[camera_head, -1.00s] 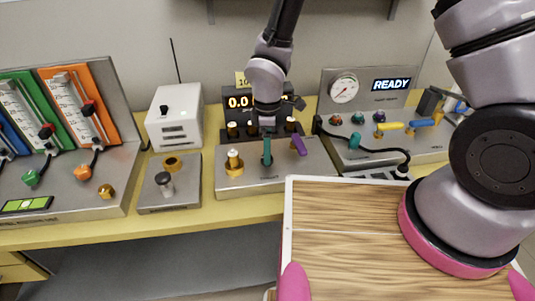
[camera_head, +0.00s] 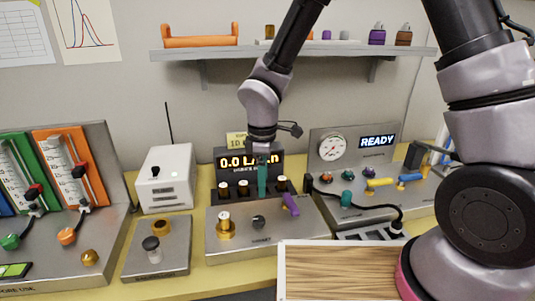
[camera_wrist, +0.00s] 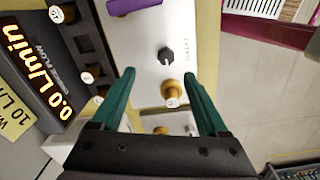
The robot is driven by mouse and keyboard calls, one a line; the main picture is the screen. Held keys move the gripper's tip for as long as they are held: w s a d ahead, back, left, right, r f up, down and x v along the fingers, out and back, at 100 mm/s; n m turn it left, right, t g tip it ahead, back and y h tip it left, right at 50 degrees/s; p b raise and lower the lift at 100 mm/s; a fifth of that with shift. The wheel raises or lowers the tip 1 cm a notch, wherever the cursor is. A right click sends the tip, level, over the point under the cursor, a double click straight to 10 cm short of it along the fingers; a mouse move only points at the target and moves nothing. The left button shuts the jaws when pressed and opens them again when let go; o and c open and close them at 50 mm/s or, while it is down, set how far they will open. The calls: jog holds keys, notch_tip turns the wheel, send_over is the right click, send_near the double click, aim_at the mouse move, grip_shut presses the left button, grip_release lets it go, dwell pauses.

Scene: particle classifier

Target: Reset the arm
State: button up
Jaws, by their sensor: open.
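My gripper (camera_head: 262,182) hangs above the grey metal panel (camera_head: 285,243) in the middle of the bench. In the wrist view, my gripper's two green fingers (camera_wrist: 158,95) are spread apart with nothing held between them.
A display reading 0.0 L/min (camera_head: 249,161) stands close behind my gripper. A white box (camera_head: 165,178) is left. A READY panel (camera_head: 377,141) with a gauge and hose is right. A wooden board (camera_head: 340,272) lies in front.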

jog(key=w+d+r+m+t, duration=0.4)
jog(key=d+r+m, duration=0.6)
jog(key=d+r, duration=0.7)
jog(key=s+d+r+m+t+y, duration=0.1)
jog(key=s+d+r+m, duration=0.3)
jog(key=d+r+m, duration=0.2)
jog(key=s+d+r+m+t+y, duration=0.1)
jog(key=s+d+r+m+t, duration=0.1)
jog(key=s+d+r+m, duration=0.3)
notch_tip(320, 180, up, 3)
jog(key=shift+d+r+m, duration=0.2)
jog(key=shift+d+m, duration=0.25)
jog(key=shift+m, duration=0.15)
